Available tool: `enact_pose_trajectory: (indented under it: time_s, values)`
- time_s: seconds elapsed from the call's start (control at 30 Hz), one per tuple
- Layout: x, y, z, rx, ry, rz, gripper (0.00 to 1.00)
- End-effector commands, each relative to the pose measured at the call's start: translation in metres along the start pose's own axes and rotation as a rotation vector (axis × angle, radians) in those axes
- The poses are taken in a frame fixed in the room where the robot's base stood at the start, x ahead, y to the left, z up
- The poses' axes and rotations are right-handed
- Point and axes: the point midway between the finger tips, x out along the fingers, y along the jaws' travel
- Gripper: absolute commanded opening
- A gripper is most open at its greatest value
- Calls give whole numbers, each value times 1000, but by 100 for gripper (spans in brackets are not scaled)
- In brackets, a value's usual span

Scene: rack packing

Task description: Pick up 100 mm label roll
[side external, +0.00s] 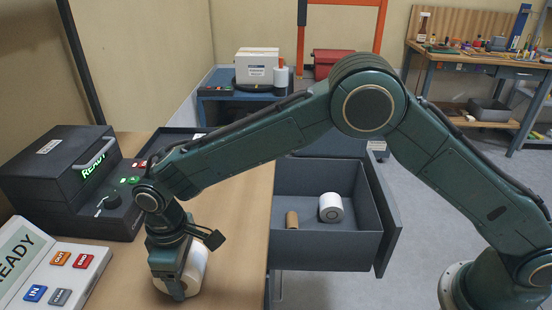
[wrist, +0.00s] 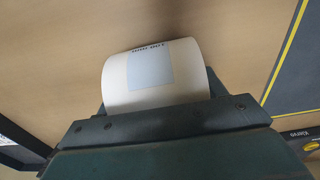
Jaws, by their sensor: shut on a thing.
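A large white label roll (side external: 195,268) stands at the front of the wooden table, at my gripper in the side view. It also shows in the wrist view (wrist: 118,88), with a pale blue label patch and dark print on its side. My gripper (side external: 178,285) points down and is shut on this roll. In the wrist view the gripper body hides the lower part of the roll. I cannot tell whether the roll still touches the table. A smaller white roll (side external: 331,207) lies in the open grey drawer.
A brown core (side external: 292,220) lies in the drawer (side external: 345,250), right of the table. A black printer (side external: 60,180) with a green READY display and a white button panel (side external: 60,265) stand at left. The wooden tabletop (side external: 225,215) right of the gripper is clear.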

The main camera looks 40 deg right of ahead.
Motion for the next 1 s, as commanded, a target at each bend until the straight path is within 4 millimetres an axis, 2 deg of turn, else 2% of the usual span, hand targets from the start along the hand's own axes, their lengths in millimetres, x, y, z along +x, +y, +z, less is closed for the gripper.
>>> enact_pose_trajectory:
  time_s: [0.17,0.37,0.57,1.0]
  values:
    - [-8,0,-1,0,3,0,36]
    - [-29,0,-1,0,6,1,36]
    - [-65,0,-1,0,8,1,36]
    - [-158,0,-1,0,6,1,36]
